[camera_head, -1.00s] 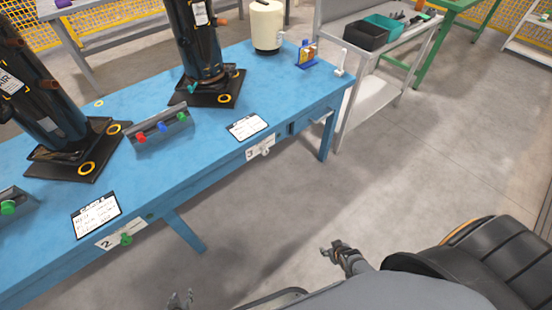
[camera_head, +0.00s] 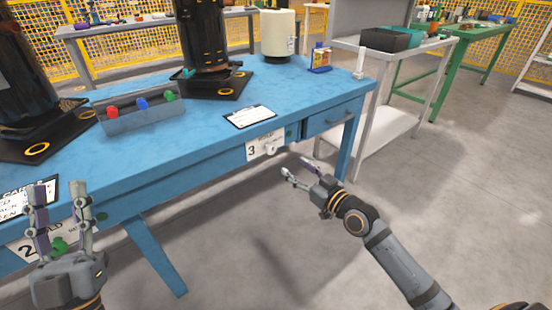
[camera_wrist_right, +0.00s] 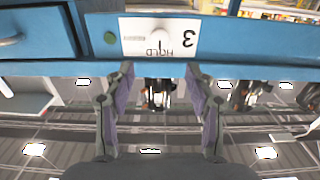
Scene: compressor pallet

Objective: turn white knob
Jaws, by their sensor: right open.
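The white knob (camera_head: 271,149) sits on a white placard (camera_head: 258,152) marked 3, on the front edge of the blue table. My right gripper (camera_head: 297,168) is open and empty, in front of and slightly right of the knob in the head view, apart from it. In the right wrist view the picture is upside down; the pale knob (camera_wrist_right: 158,36) shows faintly on the placard, beyond and between the open fingertips (camera_wrist_right: 159,70). My left gripper (camera_head: 60,195) is open and empty at the lower left, in front of the table's placard 2.
The blue table (camera_head: 185,130) carries black cylinders, a cream tank (camera_head: 278,35) and a tray of coloured knobs (camera_head: 140,118). A green knob (camera_head: 58,243) is on placard 2. A grey cart (camera_head: 385,118) stands right. Floor in front is clear.

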